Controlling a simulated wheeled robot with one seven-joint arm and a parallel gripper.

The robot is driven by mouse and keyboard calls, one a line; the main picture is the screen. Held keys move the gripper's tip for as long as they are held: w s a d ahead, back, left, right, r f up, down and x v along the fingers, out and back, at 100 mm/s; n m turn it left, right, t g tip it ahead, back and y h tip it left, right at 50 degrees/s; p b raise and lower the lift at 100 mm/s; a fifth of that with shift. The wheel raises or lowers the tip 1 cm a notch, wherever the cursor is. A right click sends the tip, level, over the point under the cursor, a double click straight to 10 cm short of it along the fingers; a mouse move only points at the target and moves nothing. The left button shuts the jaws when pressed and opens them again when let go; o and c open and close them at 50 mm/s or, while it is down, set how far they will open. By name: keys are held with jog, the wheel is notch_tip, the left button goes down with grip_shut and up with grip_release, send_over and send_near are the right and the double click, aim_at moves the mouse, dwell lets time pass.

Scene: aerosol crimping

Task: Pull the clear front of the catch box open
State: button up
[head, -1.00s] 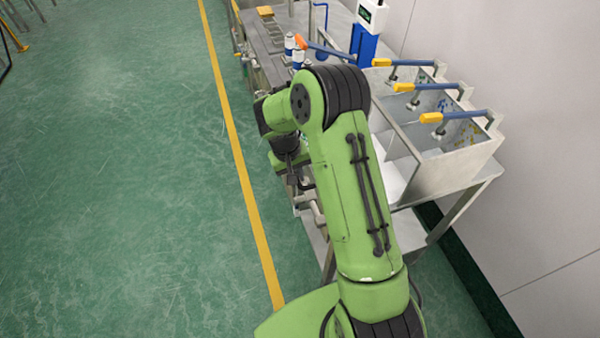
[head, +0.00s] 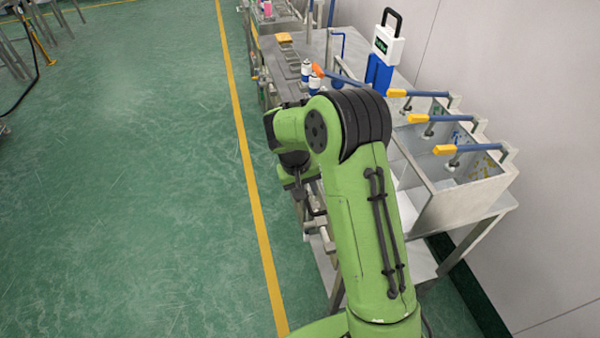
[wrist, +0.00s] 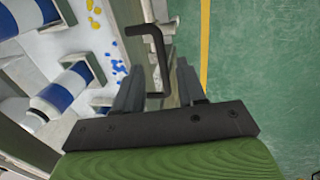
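In the wrist view my gripper (wrist: 160,72) is open, its two grey fingers apart. A black bent bar handle (wrist: 160,62) shows between the fingers; I cannot tell whether either finger touches it. The handle lies along the edge of a pale box interior with yellow and blue specks. In the head view a grey metal box (head: 462,205) with open-topped compartments stands on the bench, at the right of my arm. Its front is partly hidden by my arm, and a clear panel is hard to make out. My gripper is mostly hidden there too.
Several blue levers with yellow grips, such as this one (head: 470,149), cross the box top. White and blue cans (head: 307,70) and a white device with a black handle (head: 388,45) stand farther back. Green floor (head: 130,200) is open at left, with a yellow line.

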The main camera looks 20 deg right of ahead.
notch_tip(320, 180, up, 11)
jog(key=a+p, duration=0.1)
jog(key=a, duration=0.1)
jog(key=s+r+t, duration=0.2)
jog(key=s+r, duration=0.8)
jog(key=r, duration=0.1)
jog(key=s+t+y, duration=0.2)
jog(key=s+t, duration=0.1)
jog(key=s, duration=1.3)
jog(key=shift+a+r+n+t, duration=0.3)
jog(key=shift+a, duration=0.1)
